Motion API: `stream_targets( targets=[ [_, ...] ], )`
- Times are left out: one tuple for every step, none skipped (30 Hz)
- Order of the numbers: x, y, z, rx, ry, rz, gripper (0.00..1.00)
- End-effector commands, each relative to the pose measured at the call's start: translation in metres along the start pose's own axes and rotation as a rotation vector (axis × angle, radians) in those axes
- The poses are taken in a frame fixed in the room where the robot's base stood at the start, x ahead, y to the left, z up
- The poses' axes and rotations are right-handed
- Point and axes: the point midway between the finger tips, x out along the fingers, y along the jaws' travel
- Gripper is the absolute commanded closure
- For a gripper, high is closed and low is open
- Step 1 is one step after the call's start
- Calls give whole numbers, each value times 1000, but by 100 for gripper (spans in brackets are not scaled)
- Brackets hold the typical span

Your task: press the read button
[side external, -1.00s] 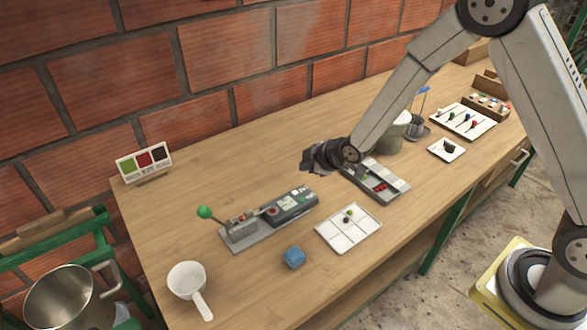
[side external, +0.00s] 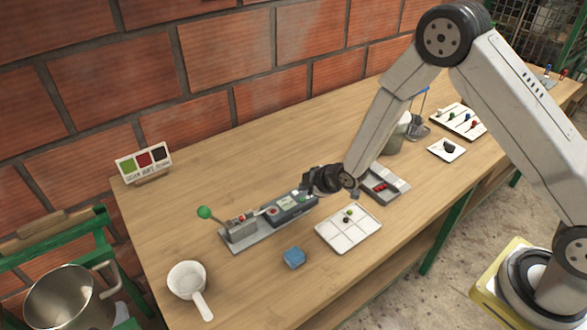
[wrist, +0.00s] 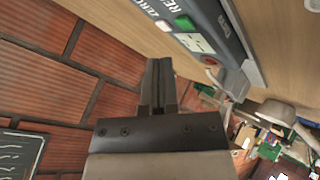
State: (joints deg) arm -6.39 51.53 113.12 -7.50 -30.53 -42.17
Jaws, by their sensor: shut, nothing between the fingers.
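The grey meter device (side external: 292,211) sits on the bench, and it also shows along the top of the wrist view (wrist: 232,58). In the wrist view its face carries a green button (wrist: 185,22) beside a partly cut-off label starting "RE", and a white button (wrist: 163,25) by the label "ZERO". My gripper (side external: 311,180) is at the device's right end in the side view, seemingly just above it. In the wrist view my gripper (wrist: 160,66) is shut and empty, its tips short of the buttons. Whether it touches the device cannot be told.
A lever unit with a green knob (side external: 204,212) joins the device's left end. A white tray (side external: 348,229), a blue block (side external: 293,258) and a white scoop (side external: 188,280) lie in front. A colour card (side external: 144,162) stands at the back left by the brick wall.

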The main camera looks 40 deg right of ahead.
Motion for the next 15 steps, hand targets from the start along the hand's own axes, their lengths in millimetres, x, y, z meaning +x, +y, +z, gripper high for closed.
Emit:
stream_targets(
  targets=[
    [3,-3,3,0,-1,-1,100],
    [5,-4,4,0,-1,-1,100],
    [6,-5,5,0,-1,0,100],
    [8,-5,6,0,-1,0,100],
    [8,-6,6,0,-1,0,100],
    [10,-7,7,0,-1,0,100],
    [10,-8,8,0,-1,1,100],
    [11,-8,8,0,-1,1,100],
    [12,-8,8,0,-1,1,100],
    [12,-8,9,0,0,2,100],
    [12,-8,9,0,0,2,100],
    [12,-8,9,0,0,2,100],
    [12,-8,9,0,0,2,100],
    [12,-8,9,0,0,2,100],
    [12,-8,9,0,0,2,100]
  ],
)
